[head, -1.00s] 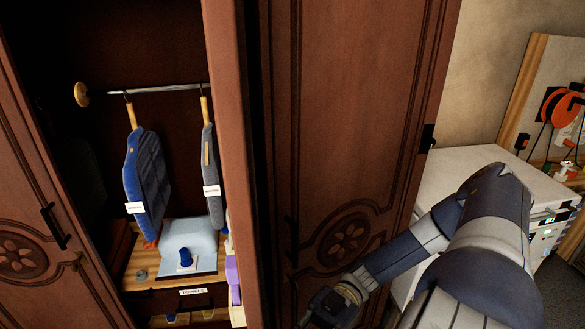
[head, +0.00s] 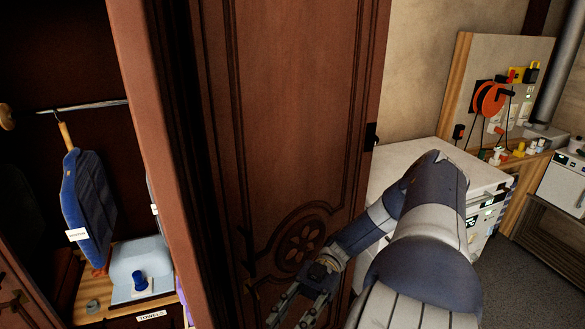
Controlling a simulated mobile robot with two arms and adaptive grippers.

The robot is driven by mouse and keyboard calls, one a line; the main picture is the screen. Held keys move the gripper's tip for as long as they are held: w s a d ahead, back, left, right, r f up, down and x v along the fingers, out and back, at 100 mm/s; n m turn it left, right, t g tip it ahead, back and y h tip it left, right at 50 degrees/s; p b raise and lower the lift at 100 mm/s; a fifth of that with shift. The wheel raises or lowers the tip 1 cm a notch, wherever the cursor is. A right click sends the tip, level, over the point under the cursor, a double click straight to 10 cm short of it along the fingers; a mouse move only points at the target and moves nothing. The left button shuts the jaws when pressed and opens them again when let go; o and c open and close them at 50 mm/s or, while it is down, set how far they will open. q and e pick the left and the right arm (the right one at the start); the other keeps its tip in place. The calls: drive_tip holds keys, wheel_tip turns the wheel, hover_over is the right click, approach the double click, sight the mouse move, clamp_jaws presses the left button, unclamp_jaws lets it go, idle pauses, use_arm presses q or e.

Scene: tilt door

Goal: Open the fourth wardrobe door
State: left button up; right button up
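A tall dark-brown wardrobe door (head: 290,120) with a carved rosette fills the middle of the head view. It looks closed or nearly so. A dark handle (head: 246,250) sits low on its left side, and a black fitting (head: 371,136) is on its right edge. I cannot tell from this view whether this is the fourth door. My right gripper (head: 291,312) is low in front of this door, below the rosette and to the right of the handle. Its fingers look spread, with nothing between them. My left gripper is out of view.
Left of the door, an open compartment shows a rail (head: 75,106), a hanging blue garment (head: 88,205) and a pale blue item (head: 140,268) on a shelf. A white cabinet (head: 430,155) stands close on the right. Grey floor (head: 510,285) is clear beyond it.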

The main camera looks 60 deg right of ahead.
drive_tip(key=shift+d, duration=1.05)
